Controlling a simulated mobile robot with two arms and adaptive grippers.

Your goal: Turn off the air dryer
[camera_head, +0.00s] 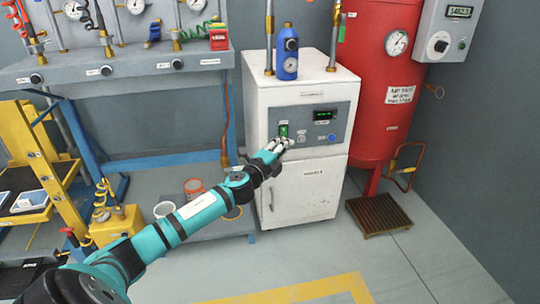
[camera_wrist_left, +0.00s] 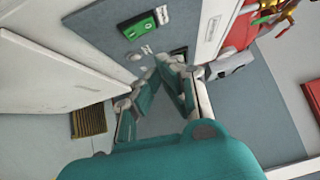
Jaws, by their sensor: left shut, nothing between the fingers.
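The air dryer (camera_head: 310,95) is a white cabinet with a grey control panel (camera_head: 342,125) on its upper front. The panel has a green rocker switch (camera_head: 284,130) at its left, a small lit green display (camera_head: 325,115) and a blue round button (camera_head: 331,137). My left gripper (camera_head: 281,145) is at the panel, just below the green switch, with its fingers shut and empty. In the left wrist view the green switch (camera_wrist_left: 139,25) lies beyond the fingertips (camera_wrist_left: 167,62), apart from them. I cannot tell whether the fingertips touch the panel. My right gripper is not in view.
A blue bottle (camera_head: 288,50) and pipes stand on top of the dryer. A red tank (camera_head: 383,85) stands to its right, with a grey control box (camera_head: 447,30) beside it. A grey bench (camera_head: 120,68) with gauges is at the left. The floor in front is clear.

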